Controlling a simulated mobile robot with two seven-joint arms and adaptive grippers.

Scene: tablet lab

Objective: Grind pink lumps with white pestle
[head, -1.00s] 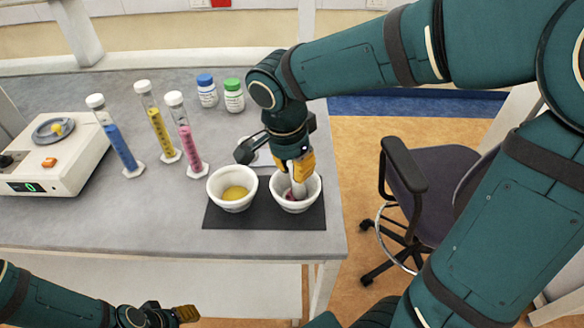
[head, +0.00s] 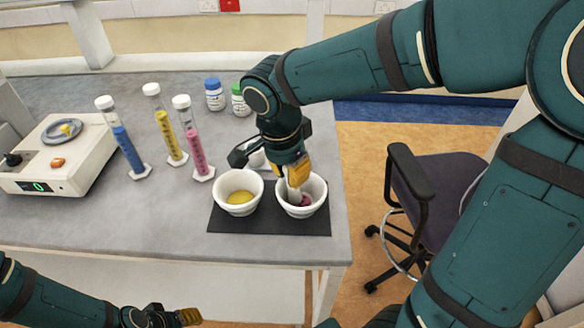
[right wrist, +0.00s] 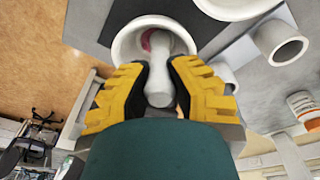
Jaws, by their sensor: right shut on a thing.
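A white mortar (head: 314,207) with pink material (head: 305,201) in it stands on the right of a dark mat (head: 270,224). My right gripper (head: 299,177) is above this mortar, shut on the white pestle (head: 296,195), whose lower end is inside the bowl. In the right wrist view the pestle (right wrist: 159,84) sits between the yellow fingers (right wrist: 158,88), and a little pink shows beside its head. A second white mortar (head: 237,209) with yellow material (head: 239,197) stands to the left. My left gripper (head: 188,316) is low at the bottom left, off the table; its finger opening is unclear.
Tubes with blue (head: 128,148), yellow (head: 170,137) and pink (head: 196,153) contents stand left of the mortars. A blue-capped bottle (head: 214,95) and a green-capped bottle (head: 240,102) stand behind. A balance (head: 62,152) is far left. A chair (head: 440,190) is right of the table.

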